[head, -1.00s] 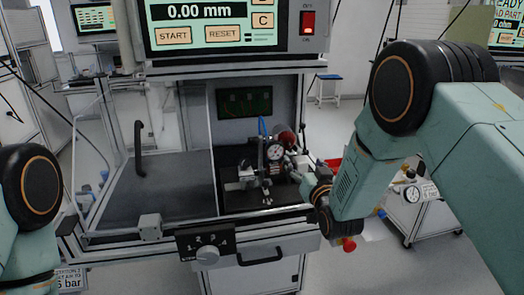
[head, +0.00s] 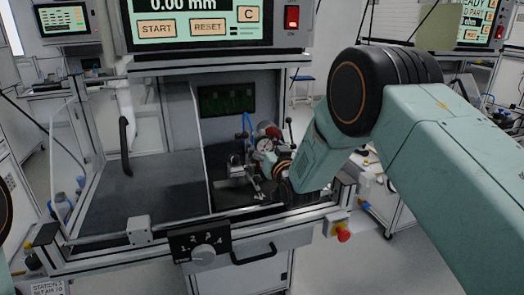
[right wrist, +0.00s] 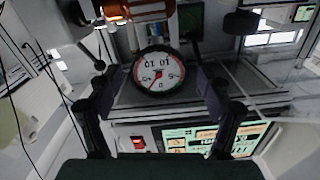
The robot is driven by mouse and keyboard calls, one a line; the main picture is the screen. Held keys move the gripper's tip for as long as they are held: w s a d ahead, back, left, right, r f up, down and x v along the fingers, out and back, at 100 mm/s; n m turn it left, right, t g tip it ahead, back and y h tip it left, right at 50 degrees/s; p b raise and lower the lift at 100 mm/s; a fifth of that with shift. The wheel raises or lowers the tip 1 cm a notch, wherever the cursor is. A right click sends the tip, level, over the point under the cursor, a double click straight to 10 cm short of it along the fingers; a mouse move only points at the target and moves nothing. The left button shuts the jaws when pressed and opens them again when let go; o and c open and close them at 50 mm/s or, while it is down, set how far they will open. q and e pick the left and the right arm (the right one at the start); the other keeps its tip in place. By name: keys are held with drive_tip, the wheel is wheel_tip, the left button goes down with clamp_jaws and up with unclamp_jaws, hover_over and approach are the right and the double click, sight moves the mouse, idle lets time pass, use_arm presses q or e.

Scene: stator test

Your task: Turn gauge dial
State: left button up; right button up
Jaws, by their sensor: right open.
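The gauge dial (head: 265,146) is a small round white face on the fixture inside the station. In the right wrist view the gauge dial (right wrist: 160,77) has a dark rim with red and green marks and a dark needle, and its numbers look upside down. My right gripper (head: 281,166) is just right of the gauge in the head view, its fingers mostly hidden. In the right wrist view my right gripper (right wrist: 158,88) is open, with dark fingers left and right of the dial and visible gaps. Whether the dial lies in depth between the fingertips cannot be told. My left gripper is not in view.
A metal clamp fixture (head: 236,172) stands left of the gauge, with a blue hose (head: 248,124) behind. A numbered selector knob (head: 203,253) and a black drawer handle (head: 255,256) are on the front. A red button (head: 343,235) is at the front right. The grey plate (head: 150,200) at left is clear.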

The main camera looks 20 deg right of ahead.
drive_tip(key=shift+w+d, duration=0.3)
drive_tip(key=shift+w, duration=0.25)
drive_tip(key=shift+w+a+r, duration=0.1)
drive_tip(key=shift+w+a, duration=0.1)
drive_tip(key=shift+a, duration=0.15)
drive_tip(key=shift+d, duration=0.25)
drive_tip(key=c, duration=0.4)
drive_tip(key=shift+a, duration=0.2)
drive_tip(key=c, duration=0.5)
drive_tip(key=shift+c, duration=1.4)
